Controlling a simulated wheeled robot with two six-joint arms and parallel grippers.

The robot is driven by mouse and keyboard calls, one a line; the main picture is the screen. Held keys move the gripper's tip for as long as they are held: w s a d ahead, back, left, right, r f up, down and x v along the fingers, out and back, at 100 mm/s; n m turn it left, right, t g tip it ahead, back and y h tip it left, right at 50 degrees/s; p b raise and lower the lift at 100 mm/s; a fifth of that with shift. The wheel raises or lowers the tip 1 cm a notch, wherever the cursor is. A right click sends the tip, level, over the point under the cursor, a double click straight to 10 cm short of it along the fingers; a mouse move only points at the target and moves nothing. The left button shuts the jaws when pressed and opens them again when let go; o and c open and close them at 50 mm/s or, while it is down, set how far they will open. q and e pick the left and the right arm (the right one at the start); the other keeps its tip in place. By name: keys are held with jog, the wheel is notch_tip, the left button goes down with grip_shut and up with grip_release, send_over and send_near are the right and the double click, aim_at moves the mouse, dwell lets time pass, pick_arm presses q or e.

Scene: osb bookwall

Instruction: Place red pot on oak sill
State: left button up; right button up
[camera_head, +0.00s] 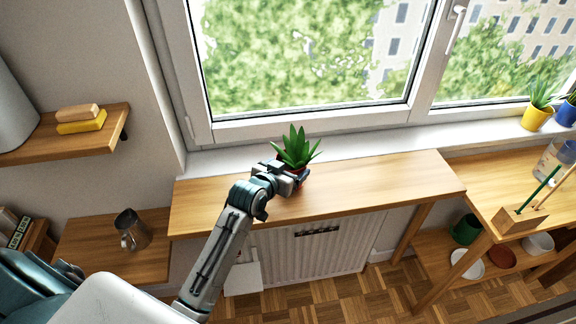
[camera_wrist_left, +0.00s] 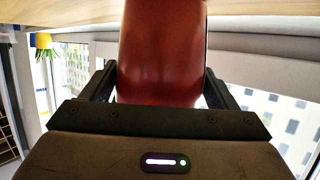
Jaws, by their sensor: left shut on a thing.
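The red pot (camera_wrist_left: 161,52) fills the middle of the left wrist view, between the two black fingers of my left gripper (camera_wrist_left: 160,85). In the head view the red pot (camera_head: 303,177) shows only as a small patch below its spiky green plant (camera_head: 296,149). My left gripper (camera_head: 288,172) is shut on the pot at the oak sill (camera_head: 380,187), near its back edge below the window. The pot appears upright. I cannot tell whether its base touches the sill, since the gripper hides it. My right gripper is not in view.
The oak sill is clear on both sides of the pot. A yellow pot (camera_head: 536,118) and a blue pot (camera_head: 567,113) stand on the white window ledge at right. A metal jug (camera_head: 132,230) stands on a lower shelf at left. A radiator (camera_head: 310,248) is below the sill.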

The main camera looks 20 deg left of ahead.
pick_arm(q)
jog(key=shift+f, duration=0.15)
jog(key=o, duration=1.1)
jog(key=shift+o, duration=0.5)
jog(key=shift+s, duration=0.15)
jog(key=shift+s+a, duration=0.1)
jog(key=shift+s, duration=0.25)
jog(key=b+v, duration=0.2)
jog(key=v, duration=0.9)
jog(key=shift+r, duration=0.3)
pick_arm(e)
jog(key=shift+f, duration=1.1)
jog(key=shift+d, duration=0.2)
